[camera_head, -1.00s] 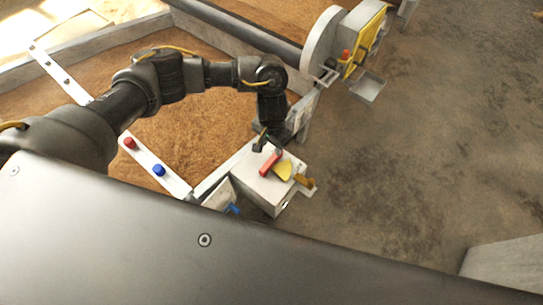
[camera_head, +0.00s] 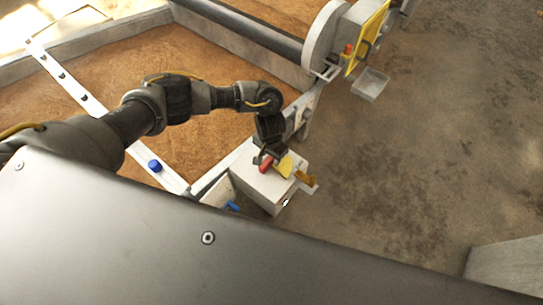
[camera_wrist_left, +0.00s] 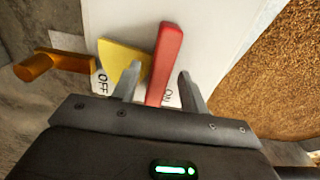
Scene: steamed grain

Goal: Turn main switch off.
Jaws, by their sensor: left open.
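The main switch is a red lever (camera_wrist_left: 165,62) on a white box (camera_head: 250,186), with a yellow plate (camera_wrist_left: 122,58) beside it. In the left wrist view the labels OFF and ON show, OFF by the yellow plate and ON near the lever's lower end. My left gripper (camera_wrist_left: 157,82) is open, with one finger on each side of the red lever. I cannot tell whether either finger touches it. In the head view the left gripper (camera_head: 270,155) is over the box and partly hides the lever. My right gripper is not in view.
An orange-brown handle (camera_head: 306,179) sticks out from the box's right side. A blue knob (camera_head: 155,166) stands on a white rail to the left, by the grain bed (camera_head: 190,130). A machine with a yellow frame (camera_head: 367,38) stands at the back.

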